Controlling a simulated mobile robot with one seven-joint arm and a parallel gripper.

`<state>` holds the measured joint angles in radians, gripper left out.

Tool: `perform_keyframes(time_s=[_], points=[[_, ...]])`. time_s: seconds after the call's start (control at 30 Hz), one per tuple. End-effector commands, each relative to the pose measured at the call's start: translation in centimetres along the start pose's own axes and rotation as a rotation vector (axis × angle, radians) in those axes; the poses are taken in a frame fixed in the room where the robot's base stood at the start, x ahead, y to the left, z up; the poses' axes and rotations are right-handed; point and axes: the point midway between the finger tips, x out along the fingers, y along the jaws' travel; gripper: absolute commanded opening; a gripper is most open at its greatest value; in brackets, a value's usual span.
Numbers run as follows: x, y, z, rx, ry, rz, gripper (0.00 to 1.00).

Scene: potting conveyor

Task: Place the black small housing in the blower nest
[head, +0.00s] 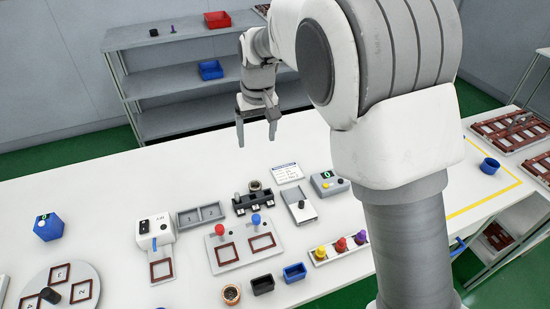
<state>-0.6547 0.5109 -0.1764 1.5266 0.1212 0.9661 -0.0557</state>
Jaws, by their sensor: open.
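A small black open-topped box (262,285), which looks like the black small housing, sits on the white table near its front edge. A blue box of similar size stands just to its right. I cannot tell for sure which fixture is the blower nest. One candidate is the brown square frame (161,269) in front of a white machine (155,229) with a blue lever. Others are two brown frames on a grey plate (238,262) with red and blue knobs. My gripper (257,139) is open and empty, pointing down above the back of the table, well behind the black box.
A copper-coloured round part (230,294) and the blue box (294,273) flank the black box. A round grey plate (30,300) carries framed nests and a black cylinder. Coloured knobs (341,245) stand at right. Shelves (190,80) stand behind. The table's back left is clear.

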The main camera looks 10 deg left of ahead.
Motion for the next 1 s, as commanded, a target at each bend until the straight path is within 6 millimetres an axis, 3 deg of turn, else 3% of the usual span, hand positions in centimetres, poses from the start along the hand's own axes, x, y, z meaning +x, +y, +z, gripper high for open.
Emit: perform_keyframes(time_s=[0.1,0.23,0.37,0.8,1.0], points=[[2.4,-1.8,-1.0,-0.034,-0.019,0.006,0.82],[3.6,-2.6,-1.4,-0.050,-0.026,0.008,0.82],[5.2,-2.7,-1.3,-0.051,-0.031,0.008,0.82],[14.1,-2.5,-0.9,-0.050,-0.030,0.009,0.82],[15.7,-2.4,-0.9,-0.050,-0.027,0.008,0.82]])
